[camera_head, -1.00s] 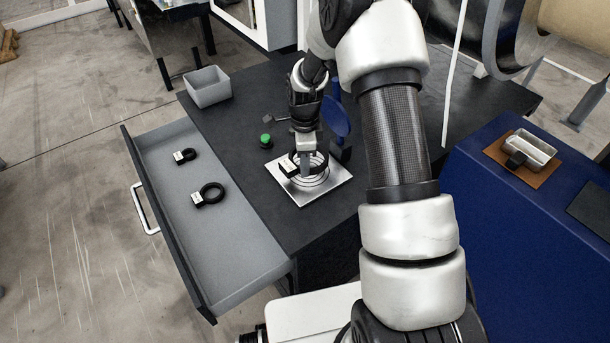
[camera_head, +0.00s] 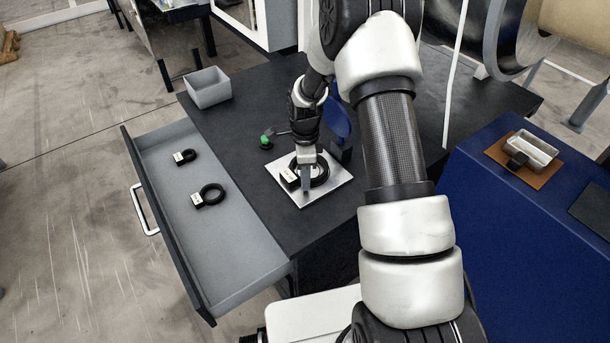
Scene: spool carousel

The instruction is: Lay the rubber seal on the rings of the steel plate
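The steel plate (camera_head: 333,184) lies flat near the front edge of the dark worktop. A black rubber seal (camera_head: 320,178) with a white tag (camera_head: 289,176) is at the middle of the plate and covers most of the engraved rings. My gripper (camera_head: 306,180) points down at the seal, its fingers in front of the seal's near part. I cannot tell from this view whether the fingers are closed on the seal or apart, nor whether the seal rests fully on the plate.
An open drawer (camera_head: 225,255) holds two more black seals with white tags, a smaller one (camera_head: 186,156) and a larger one (camera_head: 211,194). A blue cabinet (camera_head: 500,230) stands at right.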

